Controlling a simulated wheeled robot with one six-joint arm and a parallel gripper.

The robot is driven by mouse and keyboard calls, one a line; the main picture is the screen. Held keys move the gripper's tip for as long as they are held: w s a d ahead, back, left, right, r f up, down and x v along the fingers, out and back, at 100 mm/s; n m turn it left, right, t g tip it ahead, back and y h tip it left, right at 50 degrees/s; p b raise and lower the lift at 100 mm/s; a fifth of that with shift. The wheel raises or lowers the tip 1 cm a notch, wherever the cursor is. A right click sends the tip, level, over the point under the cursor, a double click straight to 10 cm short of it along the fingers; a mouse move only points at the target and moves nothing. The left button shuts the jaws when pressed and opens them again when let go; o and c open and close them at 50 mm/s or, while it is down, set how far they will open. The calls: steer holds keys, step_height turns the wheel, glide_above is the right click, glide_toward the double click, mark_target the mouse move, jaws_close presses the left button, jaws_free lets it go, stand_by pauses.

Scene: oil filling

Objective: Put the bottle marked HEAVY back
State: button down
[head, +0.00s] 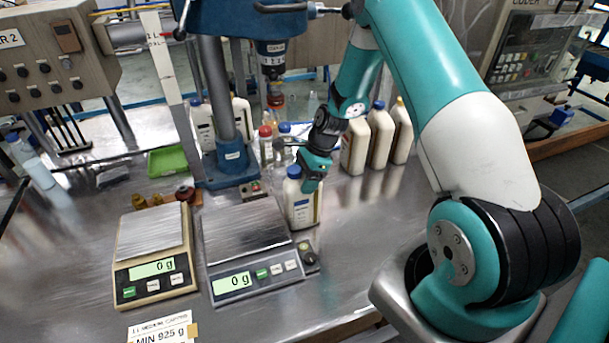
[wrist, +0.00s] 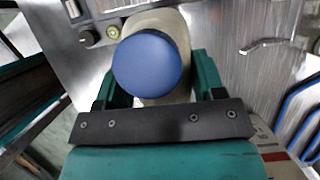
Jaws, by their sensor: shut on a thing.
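My gripper (head: 313,168) is shut on a cream bottle (head: 303,208) with a blue cap (head: 294,172). In the head view the bottle is upright, just right of the silver-topped scale; I cannot tell whether its base touches the table. In the wrist view the blue cap (wrist: 147,66) lies between the two teal fingers (wrist: 158,90), with the cream body partly hidden below it. The label is too small to read, so I cannot tell whether it says HEAVY. Several similar cream bottles (head: 380,136) stand behind, to the right of my gripper.
Two scales, a beige one (head: 154,255) and a grey one (head: 250,240), both read 0 g. The table (head: 370,220) is clear right of the held bottle.

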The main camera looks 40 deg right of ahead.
steer(key=shift+c, duration=1.1)
jaws_free()
steer(key=shift+f, duration=0.1)
